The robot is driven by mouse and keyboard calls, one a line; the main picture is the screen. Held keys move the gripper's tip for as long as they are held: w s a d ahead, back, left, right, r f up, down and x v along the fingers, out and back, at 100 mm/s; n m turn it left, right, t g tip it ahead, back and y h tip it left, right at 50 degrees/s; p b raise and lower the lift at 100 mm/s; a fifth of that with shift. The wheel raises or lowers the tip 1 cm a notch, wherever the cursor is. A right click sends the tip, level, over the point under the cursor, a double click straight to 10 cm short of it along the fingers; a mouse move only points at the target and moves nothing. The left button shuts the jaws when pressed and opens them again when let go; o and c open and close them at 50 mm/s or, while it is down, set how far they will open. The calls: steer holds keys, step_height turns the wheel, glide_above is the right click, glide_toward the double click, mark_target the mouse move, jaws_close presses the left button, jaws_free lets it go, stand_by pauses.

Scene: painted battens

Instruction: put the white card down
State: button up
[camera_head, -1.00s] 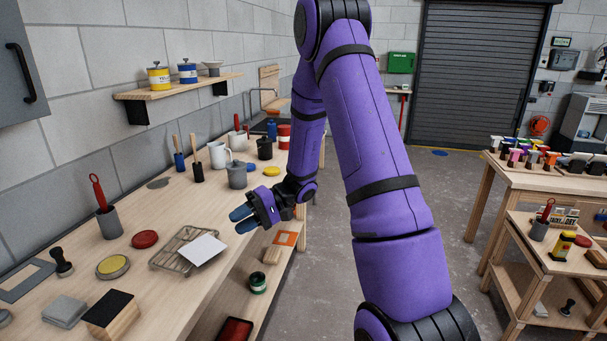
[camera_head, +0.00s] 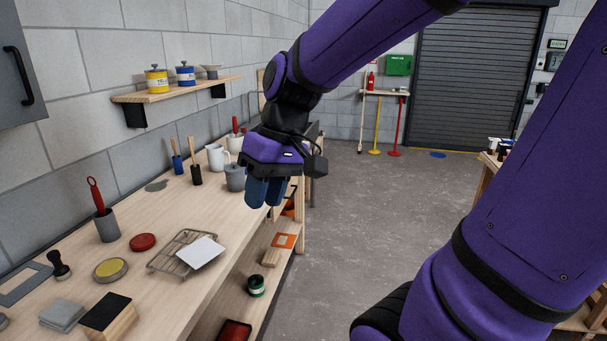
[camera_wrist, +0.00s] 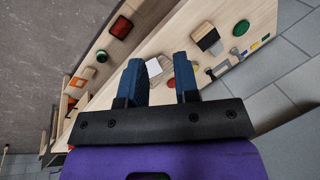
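The white card (camera_head: 201,252) lies on the wire rack (camera_head: 173,251) on the bench, covering its right part and sticking out past its front edge. My gripper (camera_head: 265,196) hangs above the bench's right edge, beyond and above the card, with its blue fingers pointing down. In the wrist view my gripper (camera_wrist: 158,60) has its two fingers apart with nothing held between them. The card (camera_wrist: 153,67) shows in the gap there, well beyond the fingertips and partly hidden by the left finger.
A yellow-topped tin (camera_head: 111,270), a red lid (camera_head: 143,242) and a dark-topped wooden block (camera_head: 108,315) surround the rack on the bench (camera_head: 195,295). A grey mug (camera_head: 235,178) stands near my gripper. A lower shelf (camera_head: 267,305) holds a green tin (camera_head: 256,286).

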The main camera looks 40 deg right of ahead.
steer(key=s+d+r+t+h, duration=0.2)
steer(key=s+r+t+h, duration=0.1)
steer(key=s+r+t, duration=0.1)
steer(key=s+r, duration=0.1)
steer(key=s, duration=0.1)
steer(key=shift+s+d+m+t+h, duration=0.15)
steer(key=shift+s+m+t+h, duration=0.15)
steer(key=shift+s+h, duration=0.1)
steer(key=shift+f, duration=0.1)
stand_by(0.8)
